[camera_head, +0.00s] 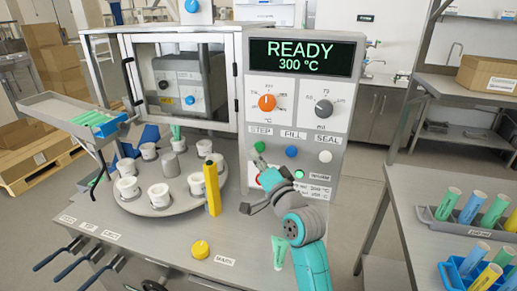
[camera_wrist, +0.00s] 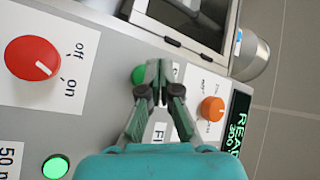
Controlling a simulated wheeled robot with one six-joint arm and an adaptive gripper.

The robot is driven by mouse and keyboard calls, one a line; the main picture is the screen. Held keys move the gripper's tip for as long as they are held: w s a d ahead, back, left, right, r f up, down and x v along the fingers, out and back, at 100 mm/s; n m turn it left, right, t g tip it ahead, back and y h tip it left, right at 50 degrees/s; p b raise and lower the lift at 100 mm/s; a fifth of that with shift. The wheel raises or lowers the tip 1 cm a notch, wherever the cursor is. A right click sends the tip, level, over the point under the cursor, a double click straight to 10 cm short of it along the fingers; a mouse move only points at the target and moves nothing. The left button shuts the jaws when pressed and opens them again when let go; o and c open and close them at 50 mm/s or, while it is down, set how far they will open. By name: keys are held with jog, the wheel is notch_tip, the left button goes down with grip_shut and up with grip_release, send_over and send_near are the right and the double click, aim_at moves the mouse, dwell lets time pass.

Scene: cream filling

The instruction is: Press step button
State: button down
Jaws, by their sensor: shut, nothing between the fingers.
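The green STEP button (camera_head: 259,146) is on the grey machine panel, below the STEP label (camera_head: 260,131). It also shows in the wrist view (camera_wrist: 137,75), partly covered by a fingertip. My gripper (camera_head: 257,160) is just below and in front of the button in the head view. In the wrist view my gripper (camera_wrist: 158,66) is shut and empty, its fingertips overlapping the button's edge. I cannot tell whether they touch it.
The blue FILL button (camera_head: 291,152) and the pale SEAL button (camera_head: 320,158) sit to the right. The display (camera_head: 306,57) reads READY 300 °C. A turntable (camera_head: 128,203) with several cups stands left, and a yellow post (camera_head: 212,188) stands between it and my arm.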

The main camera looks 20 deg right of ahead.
jog(key=shift+s+a, duration=0.7)
jog(key=shift+s, duration=0.3)
jog(key=shift+s+a, duration=0.7)
jog(key=shift+s, duration=0.3)
